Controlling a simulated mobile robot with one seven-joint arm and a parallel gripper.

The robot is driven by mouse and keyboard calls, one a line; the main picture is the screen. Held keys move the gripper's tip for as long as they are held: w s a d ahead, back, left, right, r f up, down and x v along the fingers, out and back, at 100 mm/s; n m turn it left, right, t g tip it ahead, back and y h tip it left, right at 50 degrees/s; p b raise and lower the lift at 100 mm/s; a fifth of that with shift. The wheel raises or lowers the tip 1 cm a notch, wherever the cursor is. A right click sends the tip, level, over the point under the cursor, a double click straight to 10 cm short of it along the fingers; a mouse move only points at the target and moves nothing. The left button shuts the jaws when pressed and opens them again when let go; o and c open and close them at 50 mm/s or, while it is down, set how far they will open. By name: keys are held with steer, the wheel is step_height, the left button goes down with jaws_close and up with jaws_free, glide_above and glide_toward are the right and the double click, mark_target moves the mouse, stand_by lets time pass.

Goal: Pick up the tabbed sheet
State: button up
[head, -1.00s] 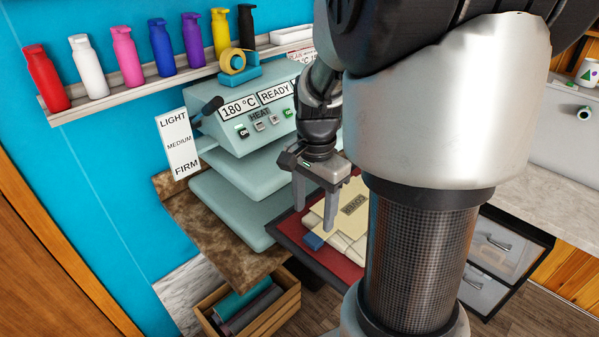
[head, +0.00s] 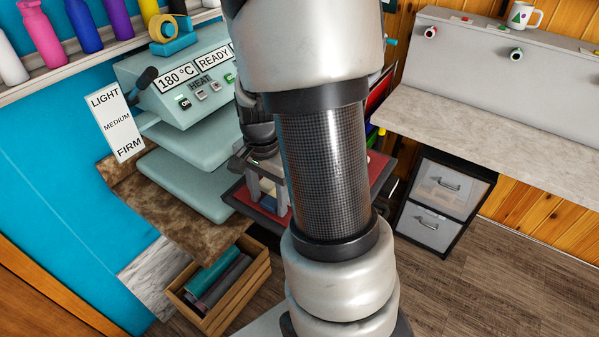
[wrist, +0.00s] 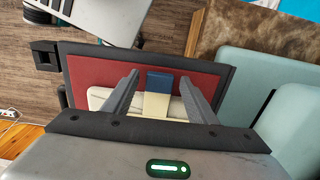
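The tabbed sheet (wrist: 156,106) is cream with a blue tab (wrist: 159,82) at its end. It lies on a red tray (wrist: 88,75) with a dark rim. In the wrist view my gripper (wrist: 158,82) is open, with one finger on each side of the tab and a gap on both sides. Whether the fingertips are level with the tab is unclear. In the head view my gripper (head: 268,206) hangs over the tray's near-left part, and the blue tab (head: 269,202) shows between its fingers. My arm hides most of the sheet and tray there.
The heat press (head: 180,185) stands just left of the tray. A wooden crate with rolls (head: 240,299) sits below on the floor. A grey counter (head: 480,140) and a drawer unit (head: 443,205) are to the right. Bottles line a wall shelf.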

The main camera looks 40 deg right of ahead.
steer(key=c, duration=0.9)
step_height(320, 180, up, 10)
steer(key=shift+p, duration=0.45)
steer(key=o, duration=0.5)
jaws_close()
